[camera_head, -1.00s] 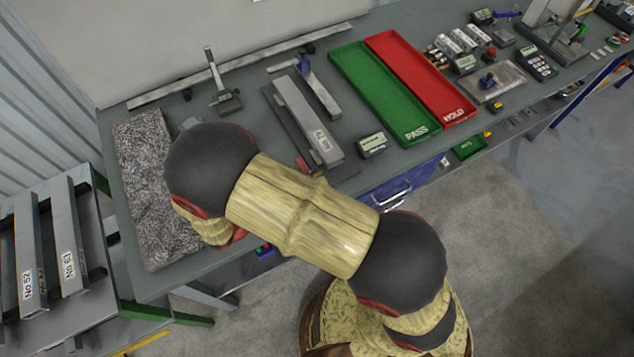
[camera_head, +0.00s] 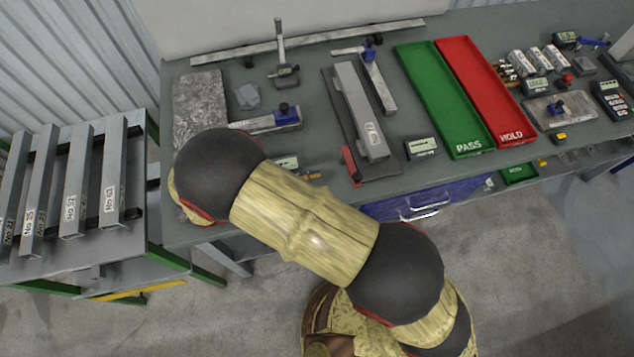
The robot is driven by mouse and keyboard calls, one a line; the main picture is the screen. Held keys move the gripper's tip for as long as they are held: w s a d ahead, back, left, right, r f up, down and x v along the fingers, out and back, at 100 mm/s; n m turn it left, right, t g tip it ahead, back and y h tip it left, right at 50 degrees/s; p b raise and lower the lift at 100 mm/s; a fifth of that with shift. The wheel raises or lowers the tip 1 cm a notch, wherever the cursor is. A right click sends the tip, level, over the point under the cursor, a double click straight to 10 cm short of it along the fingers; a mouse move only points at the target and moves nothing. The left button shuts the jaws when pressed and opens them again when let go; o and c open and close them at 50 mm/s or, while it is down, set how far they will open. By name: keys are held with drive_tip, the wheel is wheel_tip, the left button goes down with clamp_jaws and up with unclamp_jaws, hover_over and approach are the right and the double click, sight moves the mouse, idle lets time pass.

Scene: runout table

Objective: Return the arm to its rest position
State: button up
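My arm (camera_head: 305,225) shows in the head view, with dark round joints and a yellowish, wood-patterned link. It rises from the bottom centre and reaches up-left, over the front left part of the workbench. My gripper is not visible; the far end of the arm is hidden behind the dark joint at the left. The workbench (camera_head: 310,75) runs across behind the arm. A grey bar with a label (camera_head: 362,115) lies on a dark plate on the bench, apart from the arm.
A green PASS tray (camera_head: 440,100) and a red HOLD tray (camera_head: 485,95) lie right of the bar. A height gauge (camera_head: 283,65) stands behind the arm. A rack (camera_head: 85,185) with several labelled bars stands at the left. Floor is clear at the lower right.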

idle(0.4)
drive_tip(key=shift+f, duration=0.25)
drive_tip(key=shift+m+g+y, duration=0.4)
drive_tip(key=shift+g+y, duration=0.2)
drive_tip(key=shift+y, duration=0.3)
drive_tip(key=f, duration=0.1)
drive_tip(key=s+d+f, duration=0.1)
drive_tip(key=f, duration=0.1)
drive_tip(key=s+f, duration=0.1)
drive_tip(key=shift+s+d+f, duration=0.2)
drive_tip(key=shift+d+f, duration=0.05)
drive_tip(key=shift+d, duration=0.05)
drive_tip(key=s+d+r+m+t+y+b, duration=0.1)
drive_tip(key=d+r+m+y, duration=0.6)
drive_tip(key=r, duration=0.6)
drive_tip(key=s+d+r+m+t+y, duration=0.1)
drive_tip(key=d+r+m+y, duration=0.7)
drive_tip(key=d+r+m, duration=0.4)
drive_tip(key=shift+s+r+m+y+b, duration=0.3)
drive_tip(key=shift+s+r+m+b, duration=0.1)
drive_tip(key=shift+r+m, duration=0.25)
